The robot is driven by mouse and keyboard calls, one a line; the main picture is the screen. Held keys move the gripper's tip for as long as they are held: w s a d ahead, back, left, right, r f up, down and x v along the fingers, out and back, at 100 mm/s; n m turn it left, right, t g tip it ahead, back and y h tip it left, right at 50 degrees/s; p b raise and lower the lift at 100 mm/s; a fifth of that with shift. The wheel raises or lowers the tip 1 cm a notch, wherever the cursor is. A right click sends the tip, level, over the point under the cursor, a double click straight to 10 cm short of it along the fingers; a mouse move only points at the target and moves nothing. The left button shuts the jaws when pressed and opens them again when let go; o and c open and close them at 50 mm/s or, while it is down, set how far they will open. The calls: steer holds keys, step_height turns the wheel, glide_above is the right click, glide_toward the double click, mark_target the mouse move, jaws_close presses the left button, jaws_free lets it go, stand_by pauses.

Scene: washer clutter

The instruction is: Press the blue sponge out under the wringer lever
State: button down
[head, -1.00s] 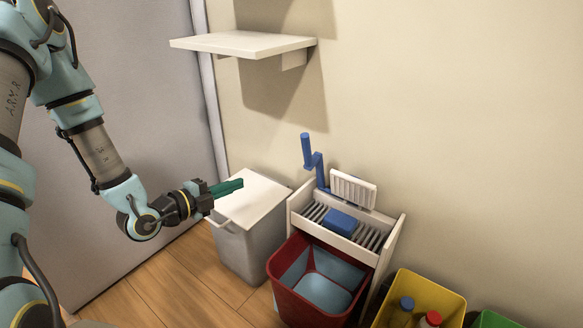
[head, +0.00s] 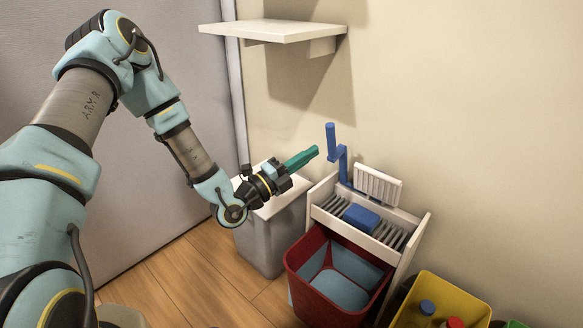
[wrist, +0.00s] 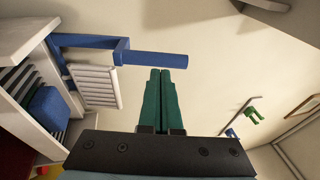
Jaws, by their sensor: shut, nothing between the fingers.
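The blue sponge (head: 361,217) lies on the grey slatted rack of the white wringer stand (head: 414,240); it also shows at the left of the wrist view (wrist: 48,108). The blue wringer lever (head: 332,143) stands raised behind the rack at its left end. The white slatted press plate (head: 377,187) is tilted up behind the sponge, clear of it. My gripper (head: 315,152) has green fingers, shut and empty, just left of the lever's upright handle in the head view. In the wrist view the fingertips (wrist: 166,73) lie close below the blue handle (wrist: 160,60); I cannot tell whether they touch.
A red bucket (head: 291,262) with water sits under the rack. A yellow bin (head: 466,296) with bottles is at the right. A white shelf (head: 270,29) juts from the wall above.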

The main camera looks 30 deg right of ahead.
mark_target(328, 134)
steer(key=shift+x, duration=1.7)
steer(key=shift+d+r, duration=0.2)
steer(key=shift+r, duration=0.1)
steer(key=d+r+y+p, duration=0.1)
steer(key=d+r+p, duration=0.1)
steer(key=p, duration=0.1)
steer(key=shift+w+d+y, duration=0.3)
steer(key=shift+d+y, duration=0.05)
steer(key=shift+y, duration=0.05)
steer(key=shift+w+d+n, duration=0.2)
steer(key=shift+d+n, duration=0.1)
steer(key=shift+d, duration=0.05)
steer(key=shift+f, duration=0.1)
